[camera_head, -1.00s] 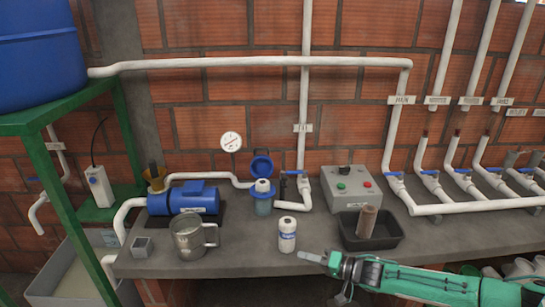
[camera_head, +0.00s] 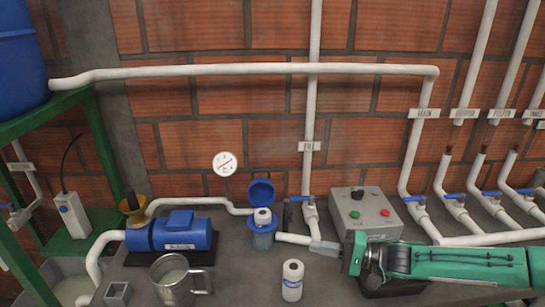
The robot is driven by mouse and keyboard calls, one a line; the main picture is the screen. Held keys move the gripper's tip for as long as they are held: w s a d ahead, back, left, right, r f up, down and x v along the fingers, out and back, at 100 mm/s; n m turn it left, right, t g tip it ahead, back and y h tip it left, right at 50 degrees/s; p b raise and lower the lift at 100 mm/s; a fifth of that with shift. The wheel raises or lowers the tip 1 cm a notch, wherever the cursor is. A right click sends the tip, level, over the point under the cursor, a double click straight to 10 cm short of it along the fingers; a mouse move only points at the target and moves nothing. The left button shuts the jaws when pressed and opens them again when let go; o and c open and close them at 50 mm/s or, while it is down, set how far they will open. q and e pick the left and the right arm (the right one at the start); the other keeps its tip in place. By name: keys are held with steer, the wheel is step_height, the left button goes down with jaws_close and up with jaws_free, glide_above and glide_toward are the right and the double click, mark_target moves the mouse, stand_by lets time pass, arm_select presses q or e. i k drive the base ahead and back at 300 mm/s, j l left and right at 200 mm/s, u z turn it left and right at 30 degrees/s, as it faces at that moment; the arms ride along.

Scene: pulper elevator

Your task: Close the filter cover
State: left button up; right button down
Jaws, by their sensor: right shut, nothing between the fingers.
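The blue filter cover (camera_head: 262,193) stands open, tilted up behind the filter housing (camera_head: 262,240). The housing has a blue rim and a clear bluish bowl, and a white cartridge top (camera_head: 262,215) sticks up from it. My right gripper (camera_head: 325,248) is shut and empty, pointing left. It is to the right of the filter, in front of the white pipe there, apart from the cover and lower than it in the picture. My left gripper is not in view.
A white labelled cylinder (camera_head: 292,281) stands in front of the filter. A metal jug (camera_head: 174,281) and blue pump (camera_head: 180,232) are to the left. A grey control box (camera_head: 361,212) is to the right. A black tray (camera_head: 395,288) is mostly hidden by my right arm.

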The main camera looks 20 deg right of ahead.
mark_target(261, 191)
steer(key=i+l, duration=0.2)
steer(key=i, duration=0.2)
steer(key=i+l, duration=0.15)
steer(key=i, duration=0.25)
steer(key=i+l, duration=0.2)
steer(key=i, duration=0.25)
